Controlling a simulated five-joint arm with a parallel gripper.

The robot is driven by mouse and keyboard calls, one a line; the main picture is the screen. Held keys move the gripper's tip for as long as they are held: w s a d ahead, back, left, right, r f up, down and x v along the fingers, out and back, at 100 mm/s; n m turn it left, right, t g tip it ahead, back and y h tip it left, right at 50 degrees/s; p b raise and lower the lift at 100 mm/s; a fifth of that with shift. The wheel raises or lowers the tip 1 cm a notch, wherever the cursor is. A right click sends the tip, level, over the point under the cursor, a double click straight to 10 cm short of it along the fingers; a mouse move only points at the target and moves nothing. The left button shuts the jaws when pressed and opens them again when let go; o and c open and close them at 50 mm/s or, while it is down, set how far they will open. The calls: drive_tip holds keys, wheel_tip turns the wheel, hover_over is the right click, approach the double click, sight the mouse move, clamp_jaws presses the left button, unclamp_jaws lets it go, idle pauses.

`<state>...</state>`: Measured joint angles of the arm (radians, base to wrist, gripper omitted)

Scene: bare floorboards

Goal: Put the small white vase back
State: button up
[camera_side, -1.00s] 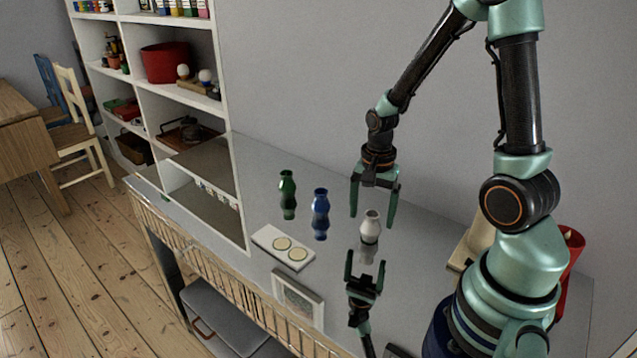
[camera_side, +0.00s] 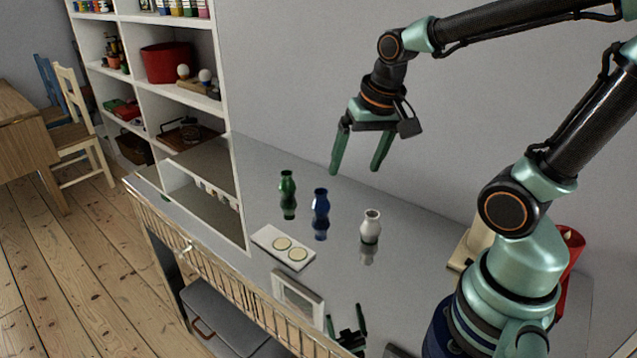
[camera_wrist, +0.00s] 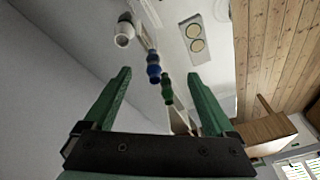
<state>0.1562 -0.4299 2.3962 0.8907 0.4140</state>
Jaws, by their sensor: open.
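The small white vase (camera_side: 371,226) stands upright on the glossy grey top, to the right of the blue vase (camera_side: 320,201) and the green vase (camera_side: 288,183). My gripper (camera_side: 356,168) is open and empty, raised above and behind the vases, touching none of them. In the wrist view, the white vase (camera_wrist: 124,33) is at the upper left, the blue vase (camera_wrist: 153,66) near the middle and the green vase (camera_wrist: 167,91) below it. My gripper's fingers (camera_wrist: 160,85) are spread apart there with nothing held between them.
A white plate with two round pale discs (camera_side: 285,247) lies in front of the vases. A framed picture (camera_side: 298,297) is near the front edge. A white shelf unit (camera_side: 226,120) stands at the left. A red object (camera_side: 568,262) is at the right, beside my base.

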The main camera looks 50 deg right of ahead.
drive_tip(key=s+a+r+n+t, duration=0.1)
drive_tip(key=a+r+n+t, duration=0.1)
drive_tip(key=a+r+n, duration=0.2)
drive_tip(key=n, duration=0.2)
drive_tip(key=shift+s+a+n+y, duration=0.2)
drive_tip(key=shift+a+n+y, duration=0.1)
drive_tip(key=shift+a, duration=0.05)
drive_tip(key=shift+o, duration=0.4)
drive_tip(key=shift+r, duration=0.1)
